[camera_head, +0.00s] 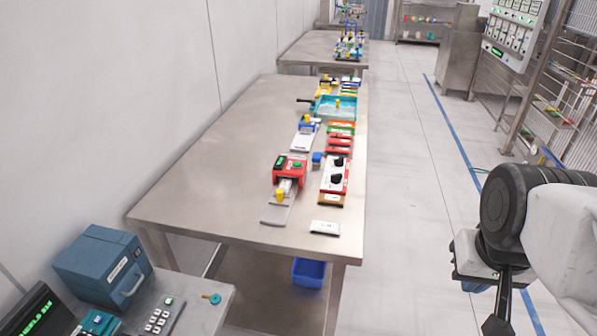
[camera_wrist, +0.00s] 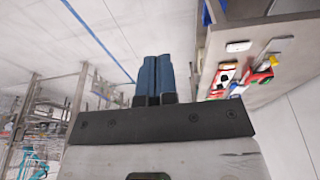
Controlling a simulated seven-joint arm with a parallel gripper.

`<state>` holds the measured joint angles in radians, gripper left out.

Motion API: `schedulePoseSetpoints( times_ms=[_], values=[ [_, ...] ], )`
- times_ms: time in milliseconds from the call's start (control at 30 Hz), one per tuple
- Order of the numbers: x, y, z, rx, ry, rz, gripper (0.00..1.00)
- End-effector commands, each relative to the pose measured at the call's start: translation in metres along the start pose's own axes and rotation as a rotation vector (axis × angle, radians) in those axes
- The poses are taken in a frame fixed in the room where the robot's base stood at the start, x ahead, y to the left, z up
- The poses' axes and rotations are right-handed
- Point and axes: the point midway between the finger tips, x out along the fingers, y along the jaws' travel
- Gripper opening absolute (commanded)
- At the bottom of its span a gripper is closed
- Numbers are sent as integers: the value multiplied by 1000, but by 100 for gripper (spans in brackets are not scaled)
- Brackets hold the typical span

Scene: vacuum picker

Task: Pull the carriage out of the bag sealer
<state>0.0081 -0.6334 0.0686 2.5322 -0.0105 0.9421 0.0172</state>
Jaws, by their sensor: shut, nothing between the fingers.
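A red machine (camera_head: 290,168) with a green button, which looks like the bag sealer, stands on the long steel table. A grey rail (camera_head: 277,212) extends from its near side, and a block with a yellow knob (camera_head: 280,195), which looks like the carriage, sits on it close to the red body. The red machine also shows small and tilted in the wrist view (camera_wrist: 262,76). My gripper (camera_wrist: 154,58) has its two blue fingers together and empty, in the air over the floor, well away from the table. In the head view my arm is at the lower right.
The steel table (camera_head: 190,190) also holds a red-and-white panel with black knobs (camera_head: 335,175), a white block (camera_head: 325,228), a blue-and-white device (camera_head: 304,137) and a teal tray (camera_head: 338,107). A blue bin (camera_head: 309,272) sits below. The table's left side is bare.

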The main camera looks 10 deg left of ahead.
Motion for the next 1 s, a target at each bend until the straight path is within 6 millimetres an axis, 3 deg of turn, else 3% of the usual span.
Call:
schedulePoseSetpoints(
  times_ms=[233,533,767,1000],
  values=[
    [0,0,0,0,0,0,2],
    [-1,-4,-11,-1,-5,-3,45],
    [0,-18,-45,-4,-23,-11,45],
    [5,-42,-93,-5,-48,-20,45]
  ],
)
